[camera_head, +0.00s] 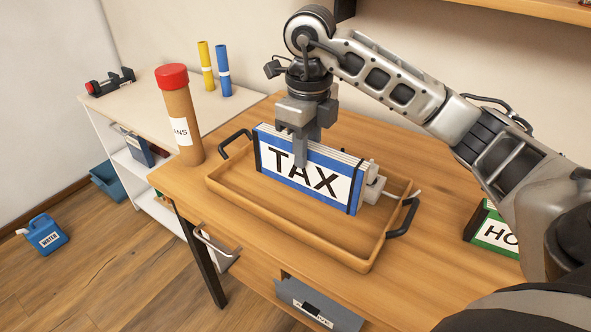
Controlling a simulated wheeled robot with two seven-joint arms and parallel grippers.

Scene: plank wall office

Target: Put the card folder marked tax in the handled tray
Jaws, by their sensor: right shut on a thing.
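The blue card folder marked TAX (278,168) stands upright on its long edge, with its white label facing me. It is within the rim of the wooden handled tray (325,247), which has black handles at its left and right ends. I cannot tell for sure whether the folder's lower edge touches the tray floor. My right gripper (300,160) reaches down from above and is shut on the folder's top edge, one finger in front of the label. My left gripper does not show.
A brown tube with a red cap (180,120) stands left of the tray. Yellow and blue rolls (223,72) stand on the white shelf unit. A grey box (315,303) sits below the table's front edge.

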